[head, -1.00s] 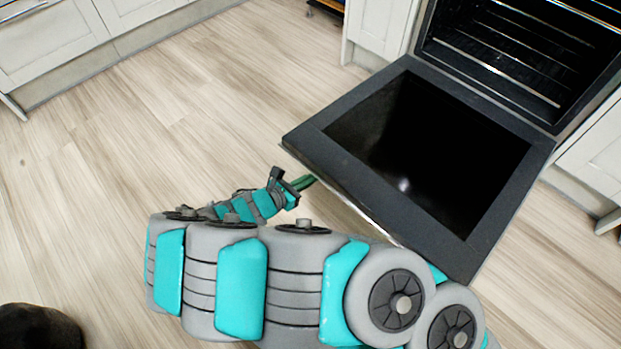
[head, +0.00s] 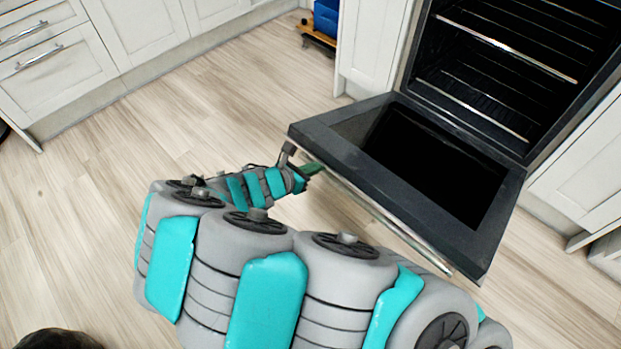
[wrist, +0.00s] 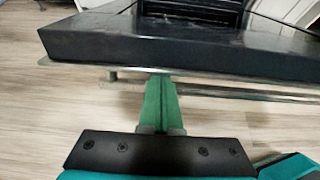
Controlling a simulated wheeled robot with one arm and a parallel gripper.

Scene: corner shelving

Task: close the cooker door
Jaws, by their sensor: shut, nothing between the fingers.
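The cooker door (head: 345,146) is a dark panel with a black glass window, hinged at its lower edge and hanging open, tilted slightly up from level. The cooker (head: 500,75) behind it shows an open cavity with racks. A metal handle bar (head: 385,212) runs along the door's outer edge. My gripper (head: 316,168) is at the left end of that edge, beneath it. In the wrist view my green fingers (wrist: 160,104) are shut together and empty, reaching to the handle bar (wrist: 220,90) under the door (wrist: 180,52). Their tips appear to touch it, though I cannot be sure.
White cabinets (head: 150,38) line the back left, and another white cabinet (head: 372,45) stands just left of the cooker. A blue box on a low wooden trolley (head: 318,38) sits at the back. The wooden floor (head: 215,115) is clear on the left.

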